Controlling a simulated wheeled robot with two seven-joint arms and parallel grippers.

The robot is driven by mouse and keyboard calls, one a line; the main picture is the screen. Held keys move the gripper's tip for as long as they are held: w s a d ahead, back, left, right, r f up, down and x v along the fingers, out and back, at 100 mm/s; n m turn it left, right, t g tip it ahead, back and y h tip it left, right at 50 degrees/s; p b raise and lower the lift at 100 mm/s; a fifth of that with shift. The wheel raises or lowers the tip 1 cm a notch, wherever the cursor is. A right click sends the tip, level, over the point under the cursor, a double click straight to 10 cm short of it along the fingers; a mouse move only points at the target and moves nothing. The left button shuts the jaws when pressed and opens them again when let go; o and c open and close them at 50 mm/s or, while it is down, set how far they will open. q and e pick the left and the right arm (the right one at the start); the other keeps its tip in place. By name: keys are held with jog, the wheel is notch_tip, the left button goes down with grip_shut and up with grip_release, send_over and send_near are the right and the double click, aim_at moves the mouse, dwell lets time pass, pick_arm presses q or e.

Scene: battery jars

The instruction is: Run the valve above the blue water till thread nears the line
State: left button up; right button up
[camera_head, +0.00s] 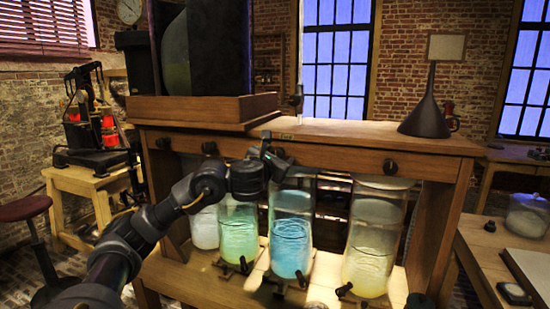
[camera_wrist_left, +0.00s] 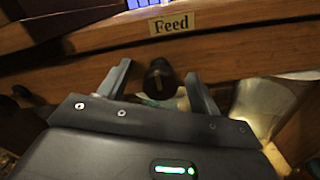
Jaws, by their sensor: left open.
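The jar of blue water (camera_head: 291,250) stands under the wooden beam, between a green jar and a pale yellow one. In the left wrist view a dark valve knob (camera_wrist_left: 160,80) with a pale mark sits on the beam below a "Feed" label (camera_wrist_left: 171,23). My left gripper (camera_head: 272,150) is at the beam above the blue jar and covers most of the knob in the head view. In the wrist view its open fingers (camera_wrist_left: 157,76) stand on either side of the knob, with gaps showing. I cannot make out a thread or a line on the jar. My right gripper is not in view.
Other knobs sit along the beam, one at the right (camera_head: 390,167). The green jar (camera_head: 239,235) and pale yellow jar (camera_head: 372,245) flank the blue one. A dark funnel (camera_head: 427,115) stands on the top shelf (camera_head: 350,132). A side table is at the right.

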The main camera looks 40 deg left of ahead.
pick_arm(q)
jog(key=shift+s+d, duration=0.1)
jog(key=shift+s, duration=0.15)
jog(key=p+v, duration=0.3)
jog(key=v, duration=0.1)
jog(key=shift+s+d, duration=0.1)
jog(key=shift+s, duration=0.15)
